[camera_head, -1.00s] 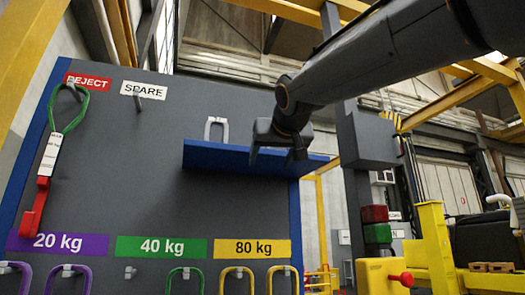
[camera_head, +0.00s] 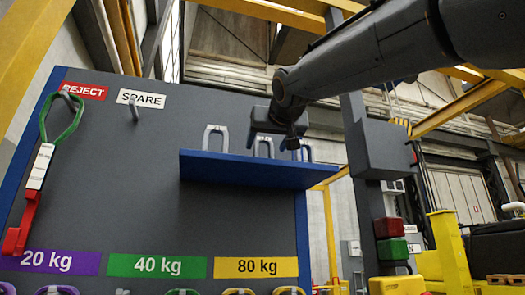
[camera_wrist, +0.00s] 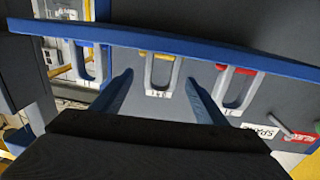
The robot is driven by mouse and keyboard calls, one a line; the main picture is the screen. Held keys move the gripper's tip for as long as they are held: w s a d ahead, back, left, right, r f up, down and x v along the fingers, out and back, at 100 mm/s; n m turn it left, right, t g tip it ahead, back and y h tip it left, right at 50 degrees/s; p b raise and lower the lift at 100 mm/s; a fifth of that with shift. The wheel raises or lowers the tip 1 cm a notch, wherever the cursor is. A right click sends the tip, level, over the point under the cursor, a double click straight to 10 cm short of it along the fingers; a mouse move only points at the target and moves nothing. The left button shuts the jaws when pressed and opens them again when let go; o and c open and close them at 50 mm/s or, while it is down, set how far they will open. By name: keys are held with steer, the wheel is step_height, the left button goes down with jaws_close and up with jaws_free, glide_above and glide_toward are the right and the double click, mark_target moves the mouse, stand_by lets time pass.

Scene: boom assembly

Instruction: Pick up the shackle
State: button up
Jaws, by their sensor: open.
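Three grey U-shaped shackles stand on a blue shelf (camera_head: 240,172). In the head view they are a left shackle (camera_head: 215,138), a middle shackle (camera_head: 263,152) and a right shackle (camera_head: 306,150). In the wrist view, inverted, one has a yellow pin (camera_wrist: 158,55), one a red pin (camera_wrist: 237,70), and one (camera_wrist: 76,65) stands at the left. My gripper (camera_wrist: 160,88) is open and empty. Its two blue fingers point at the yellow-pinned shackle, one to each side, with no visible contact. My gripper also shows in the head view (camera_head: 272,138), above the shelf and partly covering the middle and right shackles.
The grey board (camera_head: 150,205) carries REJECT and SPARE hooks; a green sling with a red hook (camera_head: 22,222) hangs under REJECT. Below are 20, 40 and 80 kg labels. A grey post box (camera_head: 380,145) stands right of the shelf. The SPARE hook (camera_head: 133,110) is empty.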

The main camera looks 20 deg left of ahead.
steer(key=p+x, duration=0.2)
steer(key=x, duration=0.2)
steer(key=shift+s+a+r+p, duration=0.1)
steer(key=shift+r+p, duration=0.05)
steer(key=shift+p, duration=0.2)
steer(key=shift+w+a, duration=0.2)
steer(key=shift+w, duration=0.15)
steer(key=c, duration=1.4)
